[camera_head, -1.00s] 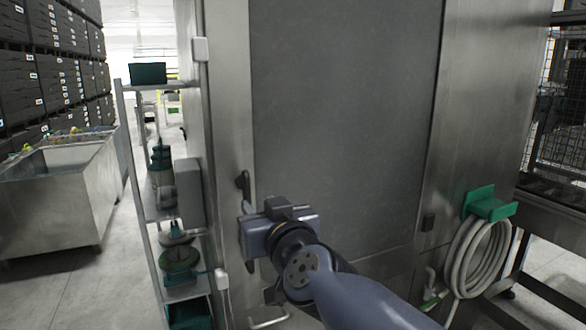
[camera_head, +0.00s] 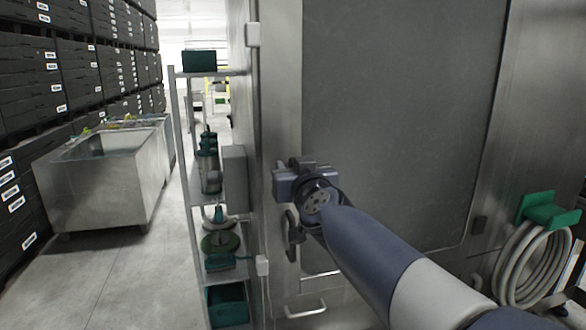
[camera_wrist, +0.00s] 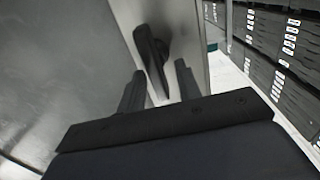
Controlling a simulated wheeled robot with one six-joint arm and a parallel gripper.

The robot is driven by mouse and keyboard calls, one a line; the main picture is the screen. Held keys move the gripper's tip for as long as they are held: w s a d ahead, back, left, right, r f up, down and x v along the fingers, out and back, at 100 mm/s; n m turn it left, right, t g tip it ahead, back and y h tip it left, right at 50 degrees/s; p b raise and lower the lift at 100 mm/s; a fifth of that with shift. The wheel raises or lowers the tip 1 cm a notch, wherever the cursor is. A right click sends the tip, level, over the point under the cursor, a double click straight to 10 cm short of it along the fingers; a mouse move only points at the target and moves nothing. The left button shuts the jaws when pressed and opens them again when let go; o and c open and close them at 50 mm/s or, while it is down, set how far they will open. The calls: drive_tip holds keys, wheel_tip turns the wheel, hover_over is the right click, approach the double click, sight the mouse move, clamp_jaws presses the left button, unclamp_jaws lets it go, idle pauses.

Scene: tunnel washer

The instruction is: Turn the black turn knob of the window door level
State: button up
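The window door (camera_head: 400,110) is a large grey panel in a steel frame, standing closed. In the wrist view a black turn knob (camera_wrist: 151,48) sits on the steel frame, long and not level with the picture. My gripper (camera_wrist: 160,70) is open, with one dark finger on each side of the knob's near end in that picture. I cannot tell whether either finger touches it. In the head view my gripper (camera_head: 284,184) is at the left edge of the door and hides the upper knob. A lower dark handle (camera_head: 292,235) shows just beneath it.
A shelf rack (camera_head: 190,160) with bottles and green bins stands left of the door. Steel tubs (camera_head: 100,185) and stacked black crates (camera_head: 75,65) are farther left. A coiled hose (camera_head: 535,265) hangs on a green holder (camera_head: 548,208) at right. The floor between is clear.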

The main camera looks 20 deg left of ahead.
drive_tip(key=shift+c, duration=0.3)
clamp_jaws()
idle(0.5)
drive_tip(key=shift+w+d+f+m+b, duration=0.15)
drive_tip(key=shift+d+f+m+b, duration=0.3)
drive_tip(key=shift+m, duration=2.5)
drive_tip(key=shift+w+f+m+b, duration=0.2)
drive_tip(key=shift+m+b, duration=0.45)
drive_tip(key=shift+m, duration=2.35)
drive_tip(key=shift+w+d+f+m+b, duration=0.15)
drive_tip(key=shift+d+f+m+b, duration=0.3)
drive_tip(key=shift+m, duration=2.5)
drive_tip(key=shift+a+r, duration=0.15)
drive_tip(key=shift+a, duration=0.05)
drive_tip(key=shift+o, duration=0.3)
unclamp_jaws()
drive_tip(key=shift+s, duration=0.1)
